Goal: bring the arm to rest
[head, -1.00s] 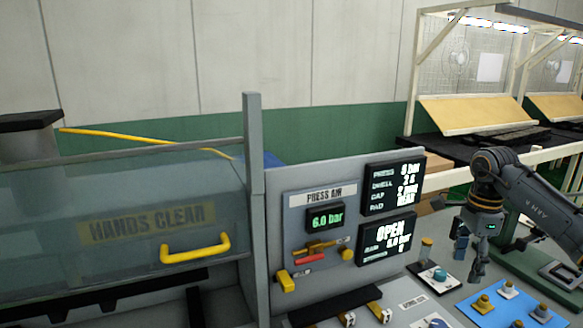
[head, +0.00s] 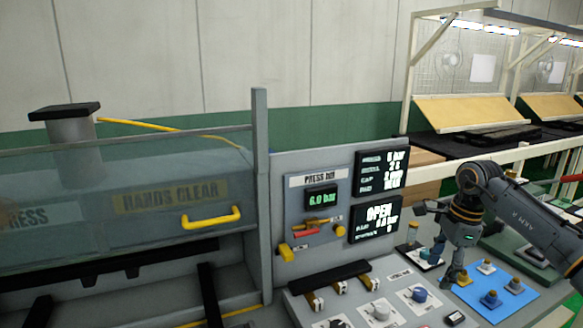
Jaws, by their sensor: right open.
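My right arm (head: 525,215), dark grey with orange bands, comes in from the right edge and bends down at its elbow. My right gripper (head: 442,268) hangs with its fingers pointing down and spread apart, nothing between them. In the picture it overlaps the left edge of the blue mat (head: 478,299) and the knob panel beside it. I cannot tell its exact height, but it looks to be above the console. My left gripper is out of the picture.
A press with a clear guard and yellow handle (head: 212,218) stands at left. The press air panel (head: 290,215) and screens stand in the middle. Knobs (head: 381,309), clips and small pegs (head: 491,299) crowd the console below the arm. Benches (head: 470,112) stand behind.

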